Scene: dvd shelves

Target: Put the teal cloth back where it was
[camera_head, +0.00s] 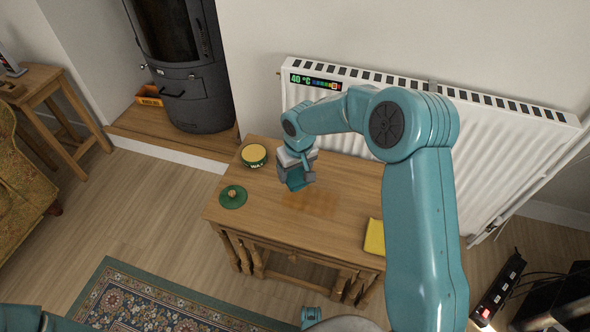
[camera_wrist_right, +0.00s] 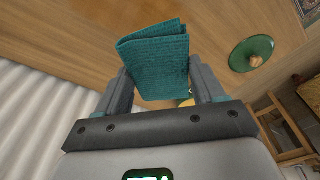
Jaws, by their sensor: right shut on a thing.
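The teal cloth (camera_head: 299,181) is folded and held by my right gripper (camera_head: 296,172) above the wooden table (camera_head: 270,222). In the right wrist view the cloth (camera_wrist_right: 155,50) sits between the two grey fingers (camera_wrist_right: 160,78) and stands out past their tips. It appears clear of the tabletop.
A green and yellow tin (camera_head: 254,155) and a round green lid (camera_head: 233,196) with a knob lie on the table's left. A yellow cloth (camera_head: 374,237) lies near its right front. A radiator (camera_head: 345,140) stands behind. The middle front is clear, with a faint darker patch (camera_head: 322,205).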

